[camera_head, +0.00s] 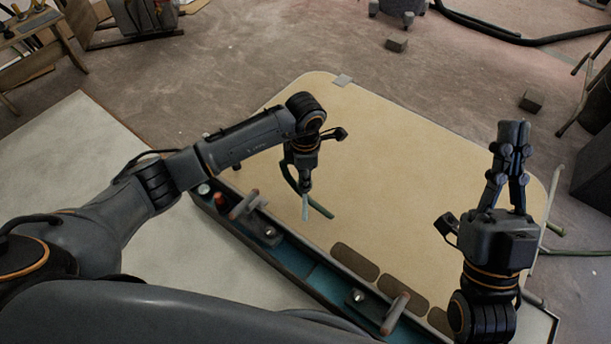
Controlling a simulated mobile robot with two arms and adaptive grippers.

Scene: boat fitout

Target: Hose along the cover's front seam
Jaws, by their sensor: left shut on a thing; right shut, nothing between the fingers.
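A short dark green hose (321,209) is in my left gripper (305,187), which is shut on it over the beige panel. The hose curves from the upper left of the fingers to a free end at the lower right. A paler piece hangs straight down below the fingers. I cannot tell whether the hose touches the panel. The large beige panel (400,165) has rounded corners and appears to be the cover; its front edge runs beside a long tray. My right gripper (514,128) is shut and empty, over the panel's right side, pointing away from me.
The long dark teal tray (318,277) with handled tools lies along the panel's front. Several brown rounded pads (355,262) lie on the panel near that edge. The middle of the panel is clear.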

